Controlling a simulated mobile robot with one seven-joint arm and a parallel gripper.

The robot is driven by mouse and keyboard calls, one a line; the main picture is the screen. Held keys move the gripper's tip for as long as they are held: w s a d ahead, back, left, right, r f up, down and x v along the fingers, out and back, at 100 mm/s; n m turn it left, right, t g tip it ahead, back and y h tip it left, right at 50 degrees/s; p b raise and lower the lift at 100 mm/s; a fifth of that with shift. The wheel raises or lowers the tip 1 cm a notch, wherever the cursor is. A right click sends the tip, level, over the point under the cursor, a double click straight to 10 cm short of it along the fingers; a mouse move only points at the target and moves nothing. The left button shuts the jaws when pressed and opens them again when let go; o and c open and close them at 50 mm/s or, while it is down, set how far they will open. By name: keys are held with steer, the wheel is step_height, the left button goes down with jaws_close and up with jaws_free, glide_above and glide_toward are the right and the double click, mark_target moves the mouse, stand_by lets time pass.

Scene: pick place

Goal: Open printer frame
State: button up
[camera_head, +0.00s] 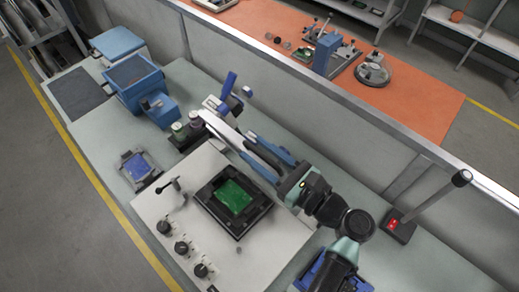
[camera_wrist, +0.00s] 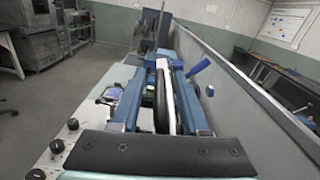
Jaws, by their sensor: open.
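The printer has a pale base plate (camera_head: 160,215) with a black holder (camera_head: 207,203) on it, and a green board (camera_head: 236,196) lies exposed in the holder. The white printer frame (camera_head: 216,124) shows nearly edge-on, raised behind the holder. My gripper (camera_head: 249,146) is open at the near end of the frame. In the wrist view its two blue fingers (camera_wrist: 158,75) stand on either side of the white frame edge (camera_wrist: 169,110) and a dark strip beside it. I cannot tell whether either finger touches the frame. The fingers and my arm hide part of the frame.
A blue lever (camera_head: 228,85) and small jars (camera_head: 179,130) stand behind the printer. A blue bin (camera_head: 133,82) and a small device with a blue screen (camera_head: 138,166) are to the left. A metal-edged partition (camera_head: 330,95) runs along the right, and a joystick box (camera_head: 399,227) stands near it.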

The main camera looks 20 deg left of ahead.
jaws_close()
stand_by(1.3)
